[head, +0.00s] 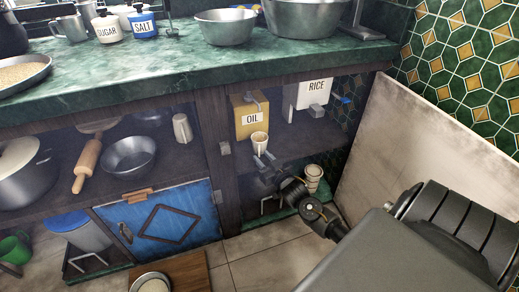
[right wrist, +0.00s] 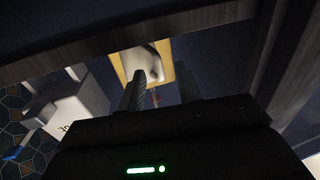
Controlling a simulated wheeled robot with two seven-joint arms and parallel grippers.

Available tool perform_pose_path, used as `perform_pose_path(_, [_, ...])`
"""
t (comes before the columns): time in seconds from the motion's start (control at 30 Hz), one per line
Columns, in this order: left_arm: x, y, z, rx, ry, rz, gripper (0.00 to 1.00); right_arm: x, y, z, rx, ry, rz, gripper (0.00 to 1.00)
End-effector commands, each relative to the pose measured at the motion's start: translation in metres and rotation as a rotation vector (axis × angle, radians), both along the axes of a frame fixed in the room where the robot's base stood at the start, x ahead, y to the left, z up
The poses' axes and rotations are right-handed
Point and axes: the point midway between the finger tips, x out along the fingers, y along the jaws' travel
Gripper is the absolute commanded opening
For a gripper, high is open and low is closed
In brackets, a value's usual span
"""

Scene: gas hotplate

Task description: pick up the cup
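A small pale cup (head: 260,142) shows in the head view just in front of the yellow oil dispenser (head: 243,122), on the open shelf under the counter. My right gripper (head: 264,159) reaches in from the lower right, its fingertips at the cup's lower edge in the picture. In the right wrist view the two fingers (right wrist: 161,92) stand apart with a gap between them. A greyish shape (right wrist: 152,62) lies beyond the fingertips in front of the yellow dispenser; I cannot tell whether it is the cup or the tap. My left gripper is not in view.
The rice dispenser (head: 312,95) hangs right of the oil, close to the arm's side. Stacked pale cups (head: 313,174) stand lower right. Another cup (head: 182,128) stands left, beyond a wooden post (head: 215,135). The green counter (head: 150,62) overhangs the shelf.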

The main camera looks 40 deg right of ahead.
Motion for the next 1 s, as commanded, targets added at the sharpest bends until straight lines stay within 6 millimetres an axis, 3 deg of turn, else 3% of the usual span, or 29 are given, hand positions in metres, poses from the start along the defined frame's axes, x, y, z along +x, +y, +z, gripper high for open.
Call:
perform_pose_path(0.13, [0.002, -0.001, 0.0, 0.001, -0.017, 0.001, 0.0, 0.015, -0.002, -0.002, 0.0, 0.0, -0.001, 0.34])
perform_pose_path(0.4, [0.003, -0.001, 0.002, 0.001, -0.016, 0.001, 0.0, 0.017, -0.002, 0.0, 0.0, 0.0, 0.0, 0.34])
perform_pose_path(0.67, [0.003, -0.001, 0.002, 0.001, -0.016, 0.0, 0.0, 0.017, -0.002, 0.0, 0.0, 0.001, 0.0, 0.0])
perform_pose_path(1.0, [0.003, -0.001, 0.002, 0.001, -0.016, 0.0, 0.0, 0.017, -0.002, 0.0, 0.0, -0.001, 0.0, 0.0])
